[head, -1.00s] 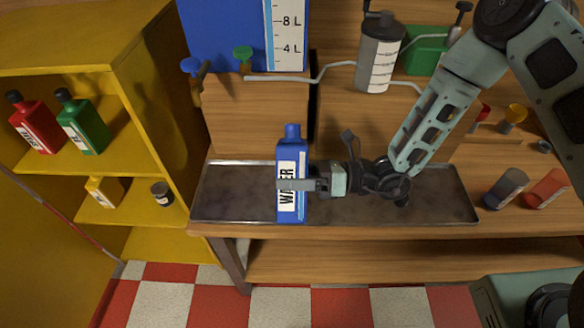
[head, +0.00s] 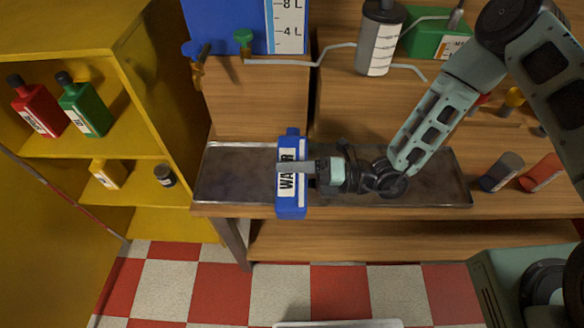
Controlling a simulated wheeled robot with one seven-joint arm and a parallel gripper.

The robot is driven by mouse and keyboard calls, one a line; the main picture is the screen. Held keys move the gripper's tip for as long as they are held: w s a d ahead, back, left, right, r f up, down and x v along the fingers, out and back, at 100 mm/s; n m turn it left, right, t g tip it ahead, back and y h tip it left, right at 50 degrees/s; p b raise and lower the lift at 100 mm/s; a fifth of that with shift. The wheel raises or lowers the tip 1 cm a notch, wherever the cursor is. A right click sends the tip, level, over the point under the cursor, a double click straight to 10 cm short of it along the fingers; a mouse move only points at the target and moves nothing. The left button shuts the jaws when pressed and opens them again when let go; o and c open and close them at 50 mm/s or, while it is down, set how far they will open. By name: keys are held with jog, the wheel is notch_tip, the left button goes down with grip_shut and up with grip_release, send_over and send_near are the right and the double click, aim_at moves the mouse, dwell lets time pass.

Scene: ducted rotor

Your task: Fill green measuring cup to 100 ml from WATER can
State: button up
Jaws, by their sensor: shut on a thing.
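The blue WATER can (head: 291,204) is in the middle of the head view, with its white label facing me and its cap up. It is in front of the metal tray, and I cannot tell whether it touches the tray. My gripper (head: 296,167) reaches in from the right and is shut on the can around its upper body, with a finger across the label. I cannot make out a green measuring cup in this view.
The long metal tray (head: 430,188) lies on the wooden bench. A blue tank with litre marks (head: 225,28), a grey marked cylinder (head: 379,40) and a green box (head: 437,40) stand behind. Yellow shelves (head: 70,145) with several bottles are left. A pale edge (head: 338,324) shows at the bottom.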

aim_at(292, 136)
jog(key=shift+r, duration=0.1)
dwell(0.3)
jog(key=n, duration=0.1)
jog(key=f+n, duration=0.1)
jog(key=n, duration=0.1)
jog(key=shift+w+b, duration=0.35)
jog(key=shift+b, duration=0.05)
jog(key=w+r+n+p, duration=0.1)
jog(key=r+n+p, duration=0.1)
jog(key=r, duration=0.1)
jog(key=w+r+n+p, duration=0.2)
jog(key=r, duration=0.1)
jog(key=w+r+n+p, duration=0.1)
jog(key=r+n, duration=0.1)
jog(key=n, duration=0.1)
jog(key=shift+w+d+r+p, duration=0.1)
jog(key=shift+w+r+p, duration=0.1)
jog(key=shift+r+p, duration=0.2)
